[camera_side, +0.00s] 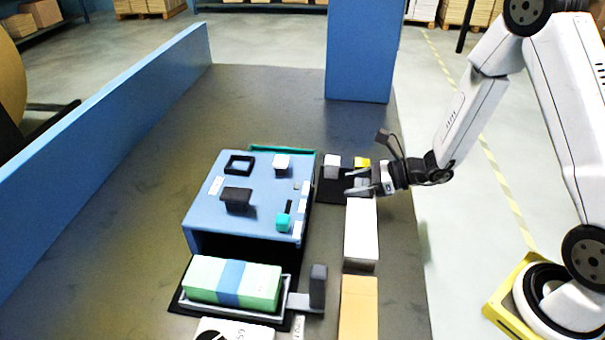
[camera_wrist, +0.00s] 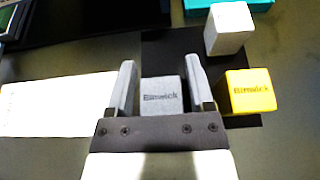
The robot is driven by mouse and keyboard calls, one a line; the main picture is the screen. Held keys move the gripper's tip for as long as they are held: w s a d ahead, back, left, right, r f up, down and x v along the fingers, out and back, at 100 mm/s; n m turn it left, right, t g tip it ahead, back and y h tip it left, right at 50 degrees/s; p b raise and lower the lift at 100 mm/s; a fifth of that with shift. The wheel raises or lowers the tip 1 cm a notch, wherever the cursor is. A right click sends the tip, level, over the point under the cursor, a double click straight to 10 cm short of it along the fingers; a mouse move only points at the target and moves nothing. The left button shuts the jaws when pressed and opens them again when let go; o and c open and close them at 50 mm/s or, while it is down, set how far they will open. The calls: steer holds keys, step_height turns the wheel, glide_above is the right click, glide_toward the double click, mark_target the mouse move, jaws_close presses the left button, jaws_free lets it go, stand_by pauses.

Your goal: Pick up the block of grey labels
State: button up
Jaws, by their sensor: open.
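The grey label block (camera_wrist: 160,92), printed with dark lettering, shows in the wrist view between the two fingers of my gripper (camera_wrist: 160,66). My gripper is open, with one finger on each side of the block and a narrow gap showing on the right side. In the side view my gripper (camera_side: 352,182) is low over a black mat (camera_side: 328,192), its fingers pointing left. I cannot clearly make out the grey block there, as the fingers cover that spot. How far the fingertips reach down beside it cannot be told.
A white block (camera_side: 332,160) and a yellow block (camera_side: 362,162) stand close by on the mat. A long white box (camera_side: 361,230) and a tan box (camera_side: 358,305) lie nearer. A blue machine (camera_side: 250,185) stands left, with a banded green stack (camera_side: 205,280) before it.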

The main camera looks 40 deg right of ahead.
mark_target(356, 182)
jaws_close()
steer(key=shift+r, duration=0.1)
steer(key=shift+r, duration=4.9)
steer(key=shift+r, duration=0.15)
